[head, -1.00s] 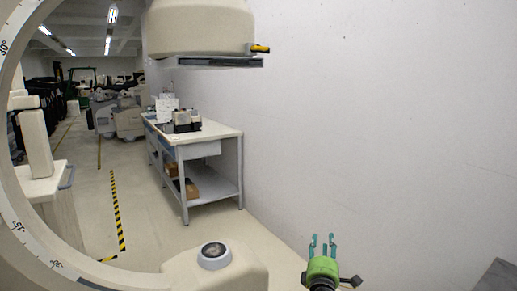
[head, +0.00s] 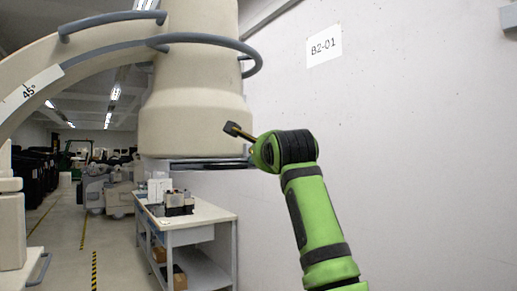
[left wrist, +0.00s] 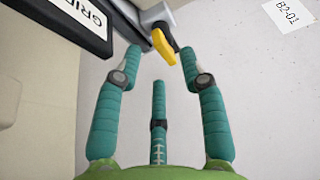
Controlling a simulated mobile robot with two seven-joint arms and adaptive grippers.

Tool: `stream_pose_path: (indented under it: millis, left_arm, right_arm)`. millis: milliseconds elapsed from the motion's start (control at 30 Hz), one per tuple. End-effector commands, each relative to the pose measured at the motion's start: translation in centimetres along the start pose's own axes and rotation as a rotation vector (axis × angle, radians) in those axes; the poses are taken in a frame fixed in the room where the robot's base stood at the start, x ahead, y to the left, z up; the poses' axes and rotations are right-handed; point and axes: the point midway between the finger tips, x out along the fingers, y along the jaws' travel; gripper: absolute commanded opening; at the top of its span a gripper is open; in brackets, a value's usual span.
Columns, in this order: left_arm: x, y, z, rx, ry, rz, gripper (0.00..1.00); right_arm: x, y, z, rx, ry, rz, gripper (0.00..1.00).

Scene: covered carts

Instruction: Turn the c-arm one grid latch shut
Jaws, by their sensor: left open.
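The c-arm's large beige head (head: 195,110) hangs at the upper left of centre in the head view, with a dark grid plate (head: 200,163) under it. In the left wrist view the plate's edge (left wrist: 90,22) carries a partly cut-off "GRID" label. The yellow latch handle (left wrist: 164,47) sticks out beside it on a dark mount. My left gripper (left wrist: 160,56) is open, its two upper fingertips on either side of the handle; contact cannot be told. My right gripper is not in view.
A white wall with a "B2-01" sign (head: 323,46) stands close behind the arm. A workbench (head: 205,217) with small items stands below the c-arm head. Aisle floor lies at left.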

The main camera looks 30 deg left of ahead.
Motion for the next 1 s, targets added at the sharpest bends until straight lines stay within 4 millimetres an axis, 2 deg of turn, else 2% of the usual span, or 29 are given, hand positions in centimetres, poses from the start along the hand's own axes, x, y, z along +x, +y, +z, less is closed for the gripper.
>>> stream_pose_path:
  millis: [33, 300, 667, 767, 800, 1000]
  left_arm:
    - [0.9, -0.6, 0.0, 0.004, -0.001, 0.002, 0.41]
    - [4.4, -0.4, 0.0, 0.007, -0.003, -0.001, 0.41]
    - [5.1, -0.1, 0.0, 0.007, -0.003, -0.003, 0.41]
    - [5.1, -0.1, 0.0, 0.007, -0.003, -0.003, 0.05]
    - [5.1, -0.1, 0.0, 0.007, -0.003, -0.004, 0.00]
    - [5.0, -0.2, 0.0, 0.008, -0.003, -0.005, 0.00]
  right_arm:
    - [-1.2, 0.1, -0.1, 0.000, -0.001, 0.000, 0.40]
    - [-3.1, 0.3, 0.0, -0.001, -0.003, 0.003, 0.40]
    - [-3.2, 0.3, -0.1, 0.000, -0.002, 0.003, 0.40]
    - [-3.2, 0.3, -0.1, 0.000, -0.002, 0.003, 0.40]
    - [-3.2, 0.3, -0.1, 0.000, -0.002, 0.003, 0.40]
    - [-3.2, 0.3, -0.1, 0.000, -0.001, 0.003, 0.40]
